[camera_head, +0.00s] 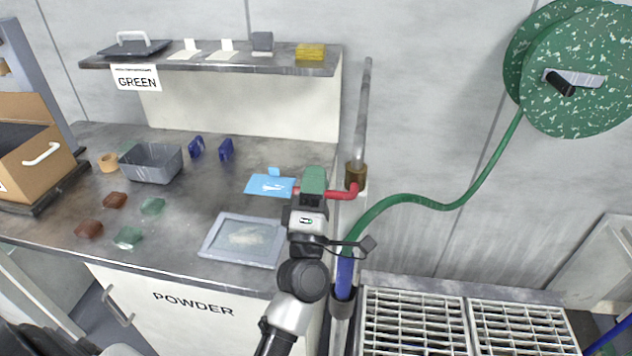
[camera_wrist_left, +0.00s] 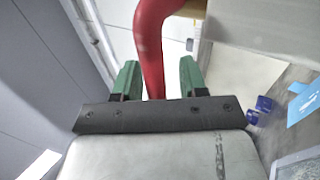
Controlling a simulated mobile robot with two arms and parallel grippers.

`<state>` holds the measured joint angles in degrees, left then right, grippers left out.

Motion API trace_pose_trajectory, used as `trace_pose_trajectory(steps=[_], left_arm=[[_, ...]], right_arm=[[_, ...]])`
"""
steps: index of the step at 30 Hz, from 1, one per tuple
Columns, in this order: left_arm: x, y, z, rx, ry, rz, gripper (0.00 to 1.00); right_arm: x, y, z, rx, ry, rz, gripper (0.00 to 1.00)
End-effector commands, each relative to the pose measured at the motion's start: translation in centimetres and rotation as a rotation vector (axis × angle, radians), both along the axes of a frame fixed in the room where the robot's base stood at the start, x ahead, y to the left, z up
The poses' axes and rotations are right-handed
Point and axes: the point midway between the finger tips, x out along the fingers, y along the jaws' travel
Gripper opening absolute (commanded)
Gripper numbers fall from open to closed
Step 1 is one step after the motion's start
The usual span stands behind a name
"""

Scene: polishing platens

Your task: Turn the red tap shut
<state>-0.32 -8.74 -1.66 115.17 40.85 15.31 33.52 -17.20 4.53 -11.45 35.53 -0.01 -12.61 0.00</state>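The red tap (camera_head: 342,194) is a red lever on a brass fitting (camera_head: 355,176) at the foot of a grey upright pipe, just past the bench's right edge. My left gripper (camera_head: 313,182), with green fingers, is at the lever's left end and hides part of it. In the left wrist view the red lever (camera_wrist_left: 152,50) runs between the two green fingers (camera_wrist_left: 158,80). A gap shows between the lever and the right finger; the left finger is close to it, and I cannot tell if it touches. My right gripper is not in view.
The bench (camera_head: 185,215) holds a grey tray (camera_head: 150,162), a framed plate (camera_head: 243,240), a blue card (camera_head: 268,186) and small coloured blocks. A green hose (camera_head: 430,204) runs from the tap area to a reel (camera_head: 575,75). Metal grates (camera_head: 415,320) lie at the lower right.

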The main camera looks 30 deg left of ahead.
Motion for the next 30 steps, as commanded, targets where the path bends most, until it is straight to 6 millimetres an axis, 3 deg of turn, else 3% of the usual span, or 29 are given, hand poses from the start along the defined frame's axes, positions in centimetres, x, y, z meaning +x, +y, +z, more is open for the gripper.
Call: trace_pose_trajectory(steps=[8,21,30], left_arm=[[-1.1,-0.3,-1.0,0.002,0.001,-0.001,0.42],[-7.5,-2.3,-5.6,0.002,0.001,-0.001,0.42],[-8.6,-2.6,-6.0,0.0,-0.001,0.0,0.42]], right_arm=[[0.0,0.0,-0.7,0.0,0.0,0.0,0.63],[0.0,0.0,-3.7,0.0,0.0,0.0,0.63],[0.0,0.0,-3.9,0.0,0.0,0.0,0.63]])
